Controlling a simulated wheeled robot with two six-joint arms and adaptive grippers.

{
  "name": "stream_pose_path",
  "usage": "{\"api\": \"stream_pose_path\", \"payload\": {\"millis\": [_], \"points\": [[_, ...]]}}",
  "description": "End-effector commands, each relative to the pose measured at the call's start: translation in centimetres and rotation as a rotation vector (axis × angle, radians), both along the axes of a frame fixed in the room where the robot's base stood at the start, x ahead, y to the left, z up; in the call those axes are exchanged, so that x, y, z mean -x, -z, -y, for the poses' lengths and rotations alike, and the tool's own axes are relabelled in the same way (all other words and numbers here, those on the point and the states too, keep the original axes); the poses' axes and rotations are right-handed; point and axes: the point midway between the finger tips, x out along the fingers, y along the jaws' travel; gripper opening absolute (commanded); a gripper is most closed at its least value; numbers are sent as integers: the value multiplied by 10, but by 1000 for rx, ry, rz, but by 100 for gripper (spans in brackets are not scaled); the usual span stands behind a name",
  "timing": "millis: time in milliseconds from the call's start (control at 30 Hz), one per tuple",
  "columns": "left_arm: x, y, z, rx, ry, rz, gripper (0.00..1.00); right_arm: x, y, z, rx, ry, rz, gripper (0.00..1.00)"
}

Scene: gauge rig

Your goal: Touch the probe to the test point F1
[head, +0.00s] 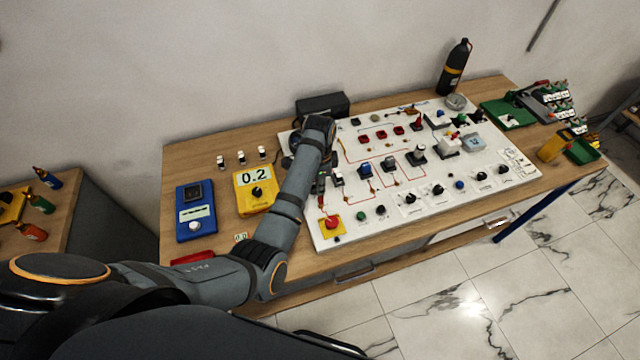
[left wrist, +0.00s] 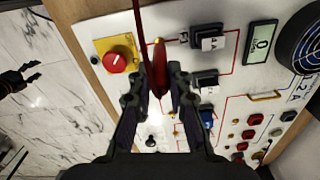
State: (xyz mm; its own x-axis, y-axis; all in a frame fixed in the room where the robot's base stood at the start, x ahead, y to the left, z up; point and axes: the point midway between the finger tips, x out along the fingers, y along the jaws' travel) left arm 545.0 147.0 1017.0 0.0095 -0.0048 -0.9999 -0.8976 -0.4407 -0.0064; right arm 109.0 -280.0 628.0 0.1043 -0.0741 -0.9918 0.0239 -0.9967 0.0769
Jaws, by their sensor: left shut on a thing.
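My left gripper (head: 320,184) is over the left part of the white panel (head: 338,232). In the left wrist view its fingers (left wrist: 160,92) are shut on a red probe (left wrist: 159,66) with a dark red cable running up. Small brass points sit along the red lines on the panel. My right gripper (left wrist: 36,71) shows open and empty at the left edge of the left wrist view.
A yellow meter (head: 256,200) reading 0.2 and a blue box (head: 195,224) stand left of the panel. A red stop button (head: 331,222) is on the panel's near-left corner. Switches crowd the panel. A dark bottle (head: 454,70) stands behind. Green trays (head: 507,113) are at right.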

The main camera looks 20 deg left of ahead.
Motion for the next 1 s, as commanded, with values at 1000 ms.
{"api": "stream_pose_path", "payload": {"millis": [1000], "points": [[0,-80,0,0,0,1,0,3,-17,-4,-5,2,-5,54]]}}
